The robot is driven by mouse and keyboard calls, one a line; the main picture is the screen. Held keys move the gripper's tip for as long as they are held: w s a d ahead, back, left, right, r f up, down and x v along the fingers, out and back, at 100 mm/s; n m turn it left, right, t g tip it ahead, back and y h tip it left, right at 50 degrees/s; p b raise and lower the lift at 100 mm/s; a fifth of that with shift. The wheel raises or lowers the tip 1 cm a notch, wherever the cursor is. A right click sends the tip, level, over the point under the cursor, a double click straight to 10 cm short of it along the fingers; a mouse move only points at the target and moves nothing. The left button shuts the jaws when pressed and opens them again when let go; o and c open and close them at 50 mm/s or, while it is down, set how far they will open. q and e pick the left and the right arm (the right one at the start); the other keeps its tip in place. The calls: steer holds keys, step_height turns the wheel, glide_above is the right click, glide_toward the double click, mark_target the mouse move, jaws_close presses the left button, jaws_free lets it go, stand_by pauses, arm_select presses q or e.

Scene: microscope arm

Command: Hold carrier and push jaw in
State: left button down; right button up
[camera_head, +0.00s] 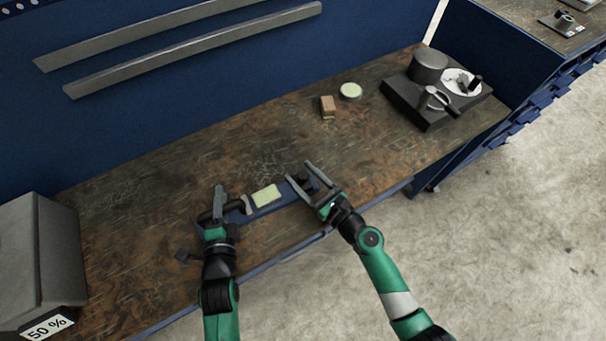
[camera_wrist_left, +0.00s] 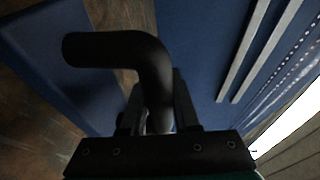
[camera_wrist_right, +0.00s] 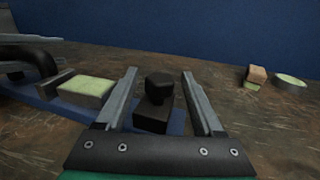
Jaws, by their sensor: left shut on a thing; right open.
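The blue carrier (camera_head: 266,208) lies on the workbench near its front edge, with a pale green block (camera_head: 267,195) on it. A black bent handle (camera_wrist_left: 118,47) rises at the carrier's left end. My left gripper (camera_head: 218,208) is shut on this handle. The dark jaw with a knob (camera_wrist_right: 158,92) sits at the carrier's right end. My right gripper (camera_head: 312,183) is open around the jaw's end; in the right wrist view the jaw shows between the two fingers, and I cannot tell if they touch it.
A brown block (camera_head: 327,106) and a round pale green disc (camera_head: 350,90) stand further back. A black device (camera_head: 430,92) with a white dial stands at the right end. A grey box (camera_head: 35,255) is at the left.

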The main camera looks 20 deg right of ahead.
jaws_close()
stand_by(0.3)
stand_by(1.1)
